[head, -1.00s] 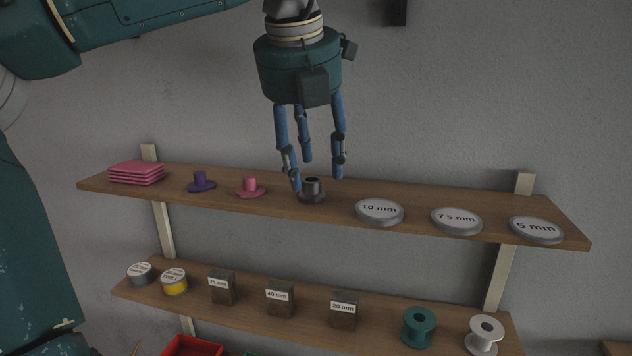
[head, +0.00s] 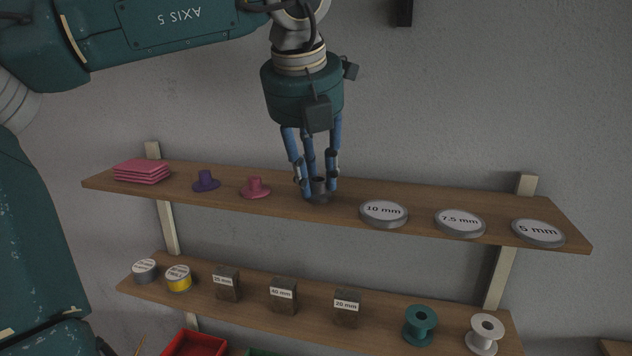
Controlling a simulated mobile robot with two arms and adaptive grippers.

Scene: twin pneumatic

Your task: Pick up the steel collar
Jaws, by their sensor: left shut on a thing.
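The steel collar (head: 321,189) is a small dark grey flanged piece on the upper shelf, between the pink collar and the 10 mm disc. My left gripper (head: 318,188) comes down from above, and its blue fingers are closed around the collar's upright neck. The fingers hide part of the collar. Its flange appears to be at the shelf surface; I cannot tell whether it is lifted. My right gripper is not in view.
The upper shelf (head: 222,201) also holds pink pads (head: 142,171), a purple collar (head: 206,181), a pink collar (head: 256,188) and discs labelled 10 mm (head: 383,212), 7.5 mm (head: 460,222) and 5 mm (head: 538,232). Blocks and spools stand on the lower shelf (head: 380,329).

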